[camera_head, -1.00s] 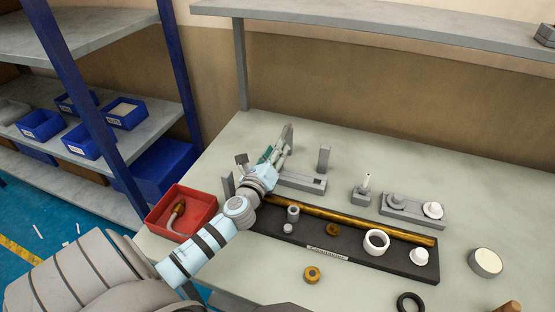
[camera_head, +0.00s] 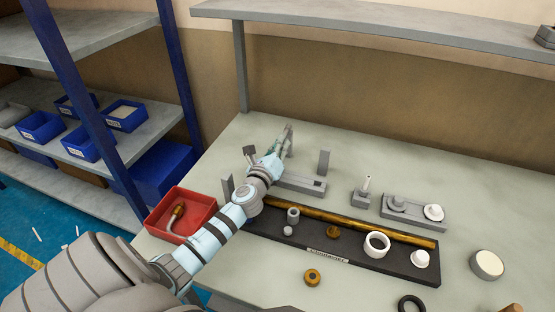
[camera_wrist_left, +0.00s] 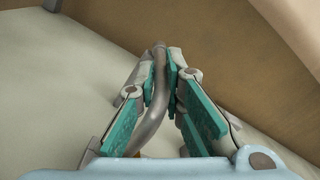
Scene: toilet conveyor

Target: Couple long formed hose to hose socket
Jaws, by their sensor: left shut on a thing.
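My left gripper (camera_head: 277,150) is above the back left part of the bench, beside a grey slotted fixture (camera_head: 300,184). In the left wrist view its teal-padded fingers (camera_wrist_left: 165,75) are shut on a grey bent hose (camera_wrist_left: 153,112). In the head view the gripper hides most of the hose. I cannot tell which part is the hose socket. My right gripper is out of view.
A red bin (camera_head: 207,202) holds another bent piece (camera_head: 177,215). A black tray (camera_head: 395,268) carries a long brass tube (camera_head: 345,220) and small parts. Grey fixtures (camera_head: 362,198) with pins stand behind it. An overhead shelf (camera_head: 400,28) spans the back.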

